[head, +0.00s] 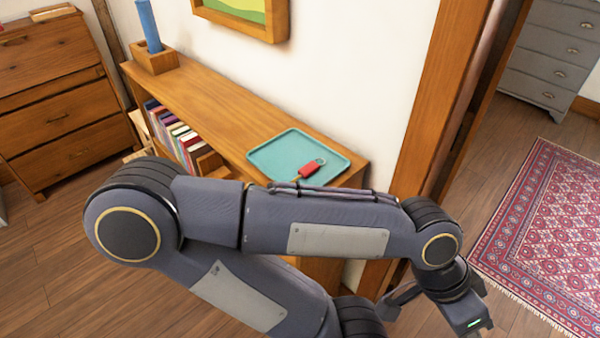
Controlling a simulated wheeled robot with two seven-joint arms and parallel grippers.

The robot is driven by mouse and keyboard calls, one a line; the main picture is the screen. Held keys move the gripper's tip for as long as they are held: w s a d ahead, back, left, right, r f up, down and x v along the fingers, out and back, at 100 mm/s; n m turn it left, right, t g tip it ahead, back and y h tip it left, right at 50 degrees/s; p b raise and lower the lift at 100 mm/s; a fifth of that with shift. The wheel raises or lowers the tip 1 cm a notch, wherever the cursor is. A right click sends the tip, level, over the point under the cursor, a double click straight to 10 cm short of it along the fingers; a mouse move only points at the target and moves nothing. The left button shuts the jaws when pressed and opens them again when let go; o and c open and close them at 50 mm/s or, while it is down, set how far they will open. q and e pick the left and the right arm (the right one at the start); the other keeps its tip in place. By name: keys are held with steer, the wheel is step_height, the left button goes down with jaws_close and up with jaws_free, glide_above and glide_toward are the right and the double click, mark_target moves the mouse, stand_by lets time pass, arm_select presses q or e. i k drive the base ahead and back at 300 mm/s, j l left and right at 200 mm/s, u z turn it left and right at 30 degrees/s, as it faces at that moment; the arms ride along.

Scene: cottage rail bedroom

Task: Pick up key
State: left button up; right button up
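A key with a red fob (309,170) and a small metal ring lies on a teal tray (268,152). The tray rests on the right end of the top of a low wooden bookcase (215,108). My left arm crosses in front of the bookcase, its forearm just below the tray's front edge in the picture. My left gripper (432,312) hangs at the lower right, apart from the key and well to its right. My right gripper is out of view.
A blue cylinder stands in a wooden holder (154,58) at the bookcase's far left end. A wooden door frame (425,100) rises right of the tray. A wooden dresser (50,95) stands at left. A red patterned rug (550,225) lies beyond the doorway.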

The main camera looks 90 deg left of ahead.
mark_target(312, 167)
steer(key=u, duration=2.85)
steer(key=i+j+u, duration=0.15)
steer(key=i+j, duration=0.75)
